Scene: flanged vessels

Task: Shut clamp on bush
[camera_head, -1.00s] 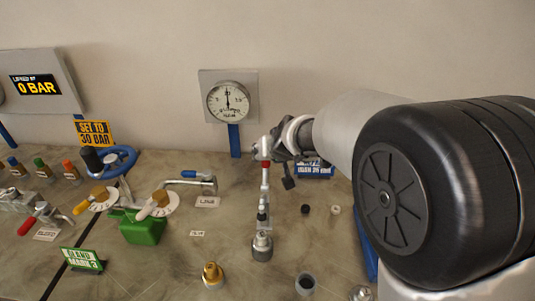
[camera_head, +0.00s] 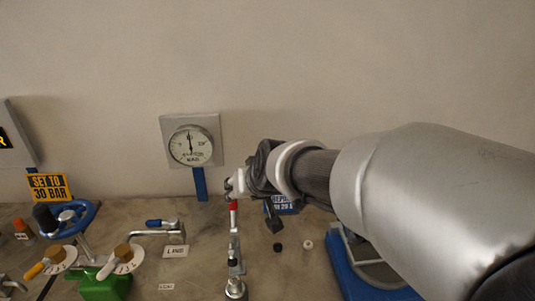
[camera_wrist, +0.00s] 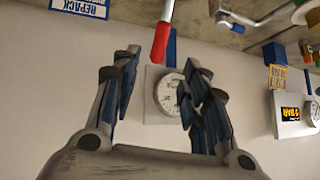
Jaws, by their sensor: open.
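The clamp (camera_head: 233,246) stands on the bench as a slim metal linkage with its lever raised upright. Its red grip (camera_head: 233,207) is at the top, and it also shows in the wrist view (camera_wrist: 160,42). My gripper (camera_head: 236,184) is at the top of the red grip in the head view. In the wrist view my gripper (camera_wrist: 158,82) is open, with the red grip between and just beyond the fingertips, not clasped. A round metal piece (camera_head: 236,288) sits at the clamp's foot; I cannot tell whether it is the bush.
A pressure gauge (camera_head: 191,143) on a blue post stands behind, left of my gripper. A bent pipe lever with a blue grip (camera_head: 155,223), a green block (camera_head: 105,287) and a blue handwheel (camera_head: 72,217) are left. A blue-framed round fixture (camera_head: 350,268) is right, below my arm.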

